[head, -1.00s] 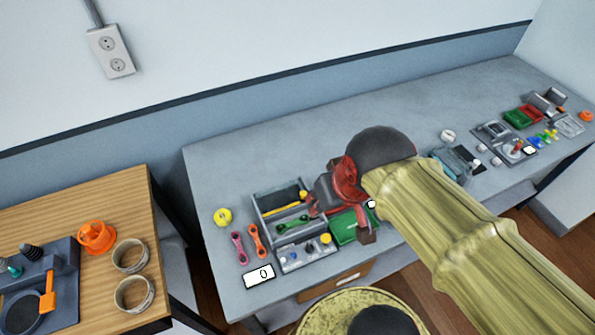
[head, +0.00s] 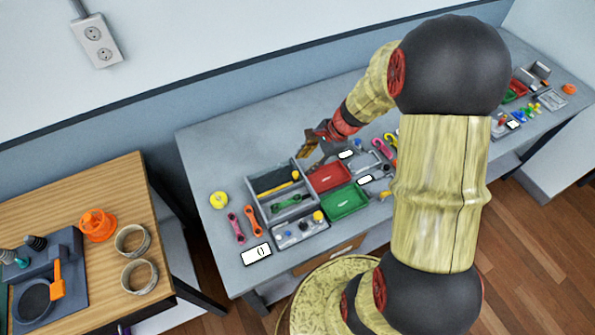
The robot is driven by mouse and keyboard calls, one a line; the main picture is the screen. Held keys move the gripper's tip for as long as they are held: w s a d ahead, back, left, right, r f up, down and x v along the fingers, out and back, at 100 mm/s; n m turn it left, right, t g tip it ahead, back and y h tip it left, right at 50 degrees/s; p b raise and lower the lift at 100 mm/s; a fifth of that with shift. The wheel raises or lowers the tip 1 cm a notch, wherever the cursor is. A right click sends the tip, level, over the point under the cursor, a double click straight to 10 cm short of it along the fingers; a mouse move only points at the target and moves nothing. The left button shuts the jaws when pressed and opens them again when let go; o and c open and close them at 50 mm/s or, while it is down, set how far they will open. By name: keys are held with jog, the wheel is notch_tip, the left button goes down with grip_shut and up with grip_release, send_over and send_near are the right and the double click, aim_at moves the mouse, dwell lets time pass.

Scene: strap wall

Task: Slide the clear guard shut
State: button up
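I cannot make out a clear guard with certainty; its see-through panel does not stand out in the head view. A grey framed unit (head: 254,197) stands on the grey bench, with a dark upper bay, a yellow bar (head: 276,184) along that bay and a green wrench-like piece (head: 290,202) in the bay below. My gripper (head: 306,152) is above the bench just beyond the unit's upper right corner, apart from the yellow bar as far as I can see. Its fingers are small and dark, and their opening is unclear.
A red tray (head: 328,177) and a green tray (head: 345,201) sit right of the unit. A knob panel (head: 300,232), pink wrench (head: 236,228), orange wrench (head: 254,222) and yellow tape roll (head: 219,200) are near it. My arm hides the bench's middle right.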

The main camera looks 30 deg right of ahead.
aim_at(296, 173)
jog(key=shift+b+x, duration=0.85)
jog(key=shift+x, duration=3.05)
jog(key=c, duration=0.3)
grip_shut()
